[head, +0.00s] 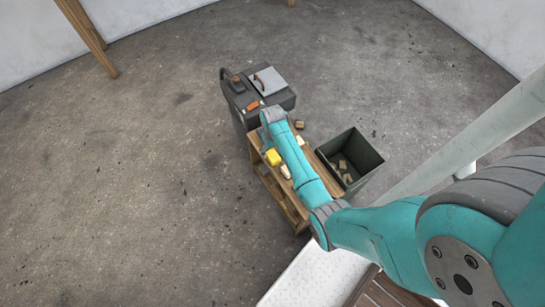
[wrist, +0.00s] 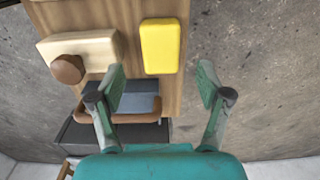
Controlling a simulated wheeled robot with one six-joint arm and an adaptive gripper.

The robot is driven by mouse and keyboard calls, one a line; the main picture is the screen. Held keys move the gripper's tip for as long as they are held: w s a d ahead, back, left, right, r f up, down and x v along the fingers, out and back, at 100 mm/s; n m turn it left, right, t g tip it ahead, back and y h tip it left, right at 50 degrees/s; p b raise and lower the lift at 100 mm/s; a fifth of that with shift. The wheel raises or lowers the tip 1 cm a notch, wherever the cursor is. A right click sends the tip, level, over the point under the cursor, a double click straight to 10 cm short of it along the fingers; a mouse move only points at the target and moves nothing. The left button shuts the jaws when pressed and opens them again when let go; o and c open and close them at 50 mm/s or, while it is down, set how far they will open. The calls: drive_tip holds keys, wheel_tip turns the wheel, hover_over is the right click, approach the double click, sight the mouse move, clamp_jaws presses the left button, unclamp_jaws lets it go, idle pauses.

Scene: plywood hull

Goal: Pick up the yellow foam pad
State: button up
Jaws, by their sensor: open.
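The yellow foam pad (wrist: 162,46) lies flat on the wooden bench top (wrist: 185,20) in the wrist view. It is a rounded rectangle. In the head view the pad (head: 273,157) shows at the left side of my arm. My gripper (wrist: 161,83) is open and empty, its two fingers spread wide in the wrist view. The pad lies beyond the fingertips, in line with the gap between them and not between the fingers. In the head view my arm hides the gripper and part of the bench.
A cream block (wrist: 88,50) with a brown knob (wrist: 68,69) lies left of the pad. A dark green bin (head: 365,165) holding brown pieces stands to the right.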

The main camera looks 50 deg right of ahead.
sight(273, 155)
drive_tip(key=shift+s+a+f, duration=0.1)
drive_tip(key=shift+f, duration=2.7)
drive_tip(key=c, duration=1)
